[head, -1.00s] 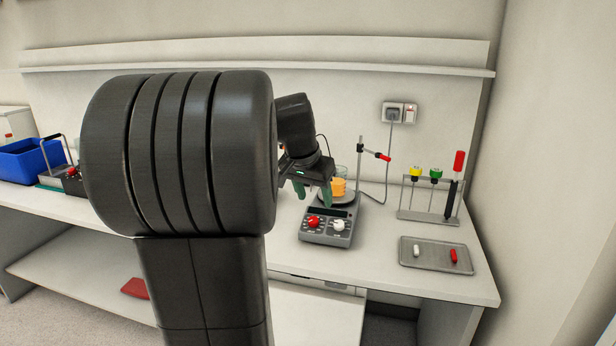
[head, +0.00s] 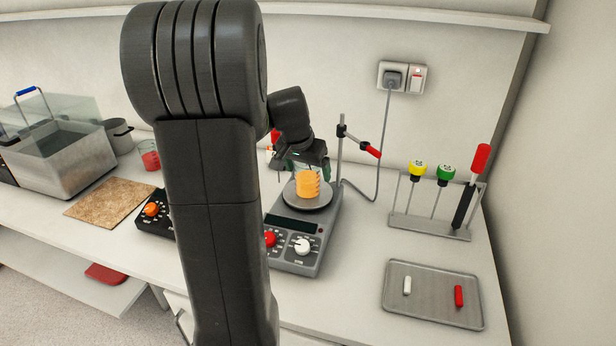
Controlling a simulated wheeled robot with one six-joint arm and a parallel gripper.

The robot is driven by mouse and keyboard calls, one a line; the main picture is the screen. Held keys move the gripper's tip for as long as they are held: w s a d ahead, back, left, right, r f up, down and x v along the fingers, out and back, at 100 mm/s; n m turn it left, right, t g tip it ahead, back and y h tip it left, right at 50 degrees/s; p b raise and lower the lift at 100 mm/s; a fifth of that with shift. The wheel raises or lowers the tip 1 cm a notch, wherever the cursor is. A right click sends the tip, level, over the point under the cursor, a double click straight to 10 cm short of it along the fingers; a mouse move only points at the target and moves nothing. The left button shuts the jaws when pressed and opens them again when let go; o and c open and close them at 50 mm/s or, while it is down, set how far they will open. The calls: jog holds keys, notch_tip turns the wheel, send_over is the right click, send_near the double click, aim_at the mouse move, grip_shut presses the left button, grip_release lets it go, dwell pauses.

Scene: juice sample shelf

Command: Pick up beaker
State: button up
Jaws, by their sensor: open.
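A glass beaker with orange liquid (head: 308,184) stands upright on the round plate (head: 323,204) of the hotplate stirrer. My gripper (head: 304,164) is open, close behind and above the beaker's rim. Its green fingers are small and partly hidden, and I cannot tell whether they touch the glass or surround it. My own arm covers much of the middle left.
A clamp stand (head: 340,150) with a red-tipped clamp rises right behind the hotplate (head: 297,240). A rack (head: 430,225) with coloured tools and a grey tray (head: 433,308) stand at right. A brown board (head: 108,202) and a metal bath (head: 70,165) are at left.

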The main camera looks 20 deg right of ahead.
jog(key=shift+x, duration=0.8)
jog(key=shift+c, duration=0.3)
jog(key=c, duration=1.1)
jog(key=shift+c, duration=0.3)
jog(key=shift+r, duration=0.2)
